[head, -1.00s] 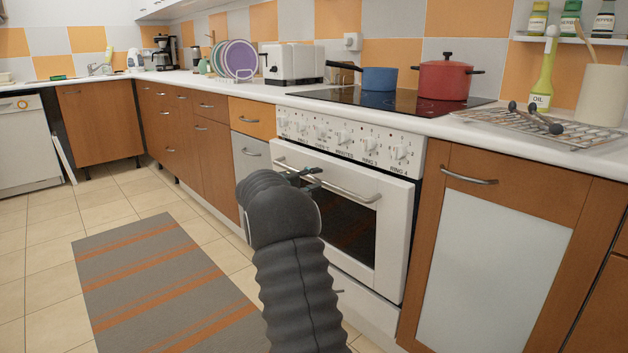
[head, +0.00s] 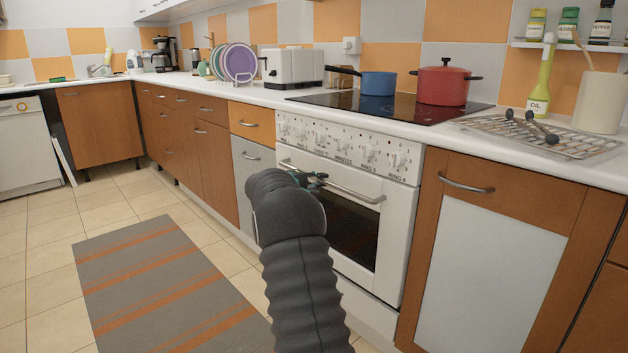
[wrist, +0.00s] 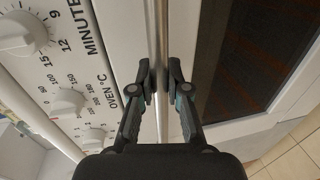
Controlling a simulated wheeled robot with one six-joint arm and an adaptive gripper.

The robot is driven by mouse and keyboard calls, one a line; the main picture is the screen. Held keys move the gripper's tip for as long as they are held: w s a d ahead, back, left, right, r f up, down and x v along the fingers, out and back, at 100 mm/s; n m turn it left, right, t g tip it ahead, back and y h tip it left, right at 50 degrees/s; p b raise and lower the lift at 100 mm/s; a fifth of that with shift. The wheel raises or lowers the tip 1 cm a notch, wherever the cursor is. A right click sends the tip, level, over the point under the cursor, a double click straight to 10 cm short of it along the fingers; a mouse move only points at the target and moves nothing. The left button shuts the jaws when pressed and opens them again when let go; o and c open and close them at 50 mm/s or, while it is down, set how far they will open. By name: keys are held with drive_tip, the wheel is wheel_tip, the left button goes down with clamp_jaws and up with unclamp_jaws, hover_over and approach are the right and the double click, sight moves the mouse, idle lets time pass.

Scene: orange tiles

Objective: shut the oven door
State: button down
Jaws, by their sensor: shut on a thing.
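The white oven door (head: 394,235) has a dark window and a silver bar handle (head: 350,190) along its top. In the head view it stands upright, nearly flush with the oven front; I cannot tell whether a small gap is left. My gripper (head: 314,178) is at the left part of the handle, partly hidden behind my dark arm. In the wrist view my gripper (wrist: 161,80) has its two fingers closed around the handle bar (wrist: 162,35), one on each side. The door's dark window (wrist: 245,60) is to the right there.
The white knob panel (head: 345,143) is just above the door. A blue pan (head: 378,83) and a red pot (head: 443,84) stand on the hob. A brown cabinet (head: 505,210) is to the right. A grey and orange striped mat (head: 160,285) lies on the tiled floor.

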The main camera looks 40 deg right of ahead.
drive_tip(key=shift+w+d+r, duration=0.1)
drive_tip(key=shift+d+r, duration=0.1)
drive_tip(key=shift+d, duration=0.35)
drive_tip(key=c, duration=1.3)
unclamp_jaws()
drive_tip(key=shift+d, duration=0.2)
drive_tip(key=shift+o, duration=0.8)
drive_tip(key=shift+s+d, duration=0.15)
drive_tip(key=shift+s, duration=0.05)
drive_tip(key=a+r, duration=0.2)
drive_tip(key=a, duration=1)
drive_tip(key=shift+s+a+r, duration=0.15)
drive_tip(key=shift+s+r, duration=0.05)
drive_tip(key=shift+s, duration=0.1)
